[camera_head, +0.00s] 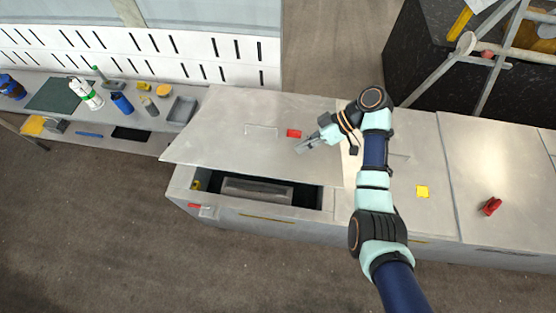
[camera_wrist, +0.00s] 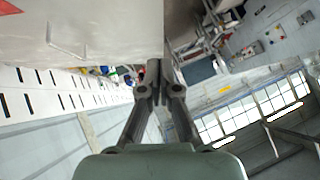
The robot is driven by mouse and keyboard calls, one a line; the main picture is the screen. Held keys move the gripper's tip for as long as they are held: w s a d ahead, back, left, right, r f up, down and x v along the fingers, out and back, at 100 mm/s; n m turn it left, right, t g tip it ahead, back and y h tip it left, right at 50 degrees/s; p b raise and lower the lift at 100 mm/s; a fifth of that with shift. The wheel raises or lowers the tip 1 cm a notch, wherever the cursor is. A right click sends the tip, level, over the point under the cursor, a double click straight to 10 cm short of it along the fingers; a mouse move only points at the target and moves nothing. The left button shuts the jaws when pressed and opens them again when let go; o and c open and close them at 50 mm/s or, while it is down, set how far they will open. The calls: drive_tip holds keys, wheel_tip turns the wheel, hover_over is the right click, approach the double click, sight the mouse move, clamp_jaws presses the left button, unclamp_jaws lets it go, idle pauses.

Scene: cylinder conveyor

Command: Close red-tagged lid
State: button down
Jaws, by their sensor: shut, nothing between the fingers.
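The red-tagged lid (camera_head: 225,140) is a grey metal panel standing raised and tilted over its compartment (camera_head: 210,181). The red tag (camera_head: 293,133) sits on its face beside a thin bar handle (camera_head: 261,128). The opening shows a dark inside with a grey block in it. My gripper (camera_head: 301,148) is shut and empty, in front of the lid's right part in the head view. In the wrist view, the lid's face (camera_wrist: 100,25) fills the upper left and its edge runs beside my closed fingertips (camera_wrist: 153,66). I cannot tell whether they touch.
To the right, a closed yellow-tagged lid (camera_head: 422,191) and a metal top with a red clamp-like object (camera_head: 490,206) adjoin. A side bench (camera_head: 70,133) with bottles and tools stands left. A ladder (camera_head: 487,85) leans at upper right. The floor in front is clear.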

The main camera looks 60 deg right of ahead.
drive_tip(key=b, duration=0.5)
approach(270, 175)
drive_tip(key=w, duration=0.1)
drive_tip(key=w+a, duration=0.1)
drive_tip(key=w, duration=0.1)
drive_tip(key=shift+w+a+r, duration=0.15)
drive_tip(key=shift+w+r, duration=0.1)
drive_tip(key=f, duration=0.1)
drive_tip(key=a+f+p, duration=0.1)
drive_tip(key=f, duration=0.1)
drive_tip(key=shift+a+f+p, duration=0.25)
drive_tip(key=shift+a+p, duration=0.05)
drive_tip(key=shift+a+f, duration=0.2)
drive_tip(key=shift+f, duration=0.35)
drive_tip(key=shift+f, duration=0.1)
